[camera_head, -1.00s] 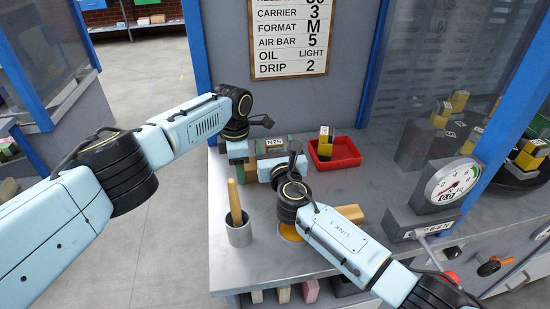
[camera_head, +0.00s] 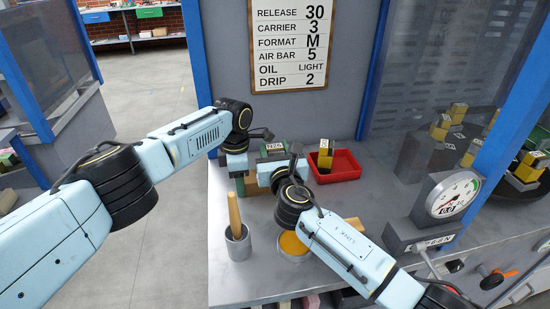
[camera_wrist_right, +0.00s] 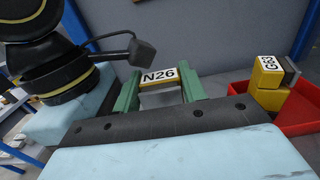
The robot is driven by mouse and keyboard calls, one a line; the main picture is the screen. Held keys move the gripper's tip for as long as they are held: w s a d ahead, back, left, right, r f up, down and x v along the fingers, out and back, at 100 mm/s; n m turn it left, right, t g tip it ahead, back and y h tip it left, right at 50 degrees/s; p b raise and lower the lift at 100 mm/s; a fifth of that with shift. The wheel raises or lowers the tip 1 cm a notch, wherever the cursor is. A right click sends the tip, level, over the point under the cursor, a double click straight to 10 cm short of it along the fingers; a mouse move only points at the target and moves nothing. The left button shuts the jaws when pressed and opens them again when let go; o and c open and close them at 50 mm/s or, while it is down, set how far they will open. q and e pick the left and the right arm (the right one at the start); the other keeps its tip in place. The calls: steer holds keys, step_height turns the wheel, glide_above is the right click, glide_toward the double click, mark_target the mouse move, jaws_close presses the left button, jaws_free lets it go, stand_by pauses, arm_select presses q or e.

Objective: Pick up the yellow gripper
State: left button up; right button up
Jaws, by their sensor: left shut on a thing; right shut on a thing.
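A yellow gripper block labelled N26 (camera_head: 273,147) is between the green fingers of my right gripper (camera_head: 272,158). In the right wrist view the N26 block (camera_wrist_right: 159,78) spans the gap between both fingers (camera_wrist_right: 160,92). My left gripper (camera_head: 243,186) is shut beside it, to the left and lower, close to the counter. It seems to be on a tan block (camera_head: 253,187), mostly hidden.
The red tray (camera_head: 346,172) stands right of my grippers. A grey cup (camera_head: 238,245) with a wooden handle and a round orange-topped item (camera_head: 293,244) are nearer. A gauge (camera_head: 453,195) and a carousel with several yellow blocks are at the right. A board hangs behind.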

steer(key=shift+s+d+t, duration=0.15)
steer(key=shift+s+t, duration=0.1)
steer(key=shift+t, duration=0.05)
steer(key=shift+s+d+f+t+y, duration=0.15)
steer(key=shift+s+t+y, duration=0.1)
steer(key=shift+s+t, duration=0.35)
steer(key=shift+s+d+f+t+y, duration=0.1)
steer(key=shift+s+t+y, duration=0.25)
steer(key=shift+t, duration=0.35)
steer(key=r, duration=0.2)
steer(key=s+r, duration=0.1)
steer(key=r, duration=0.1)
steer(key=s+r, duration=0.1)
steer(key=shift+d+r, duration=0.15)
steer(key=shift+r, duration=0.25)
steer(key=shift+c, duration=0.4)
steer(key=s+d+r+g, duration=0.1)
steer(key=s+d, duration=0.1)
steer(key=s, duration=0.8)
steer(key=s+d+r+g+h, duration=0.1)
steer(key=s+d+g, duration=0.1)
steer(key=s, duration=0.8)
steer(key=shift+d, duration=0.65)
steer(key=shift+s, duration=0.1)
arm_select(q)
steer(key=o, duration=1.1)
steer(key=shift+c, duration=0.2)
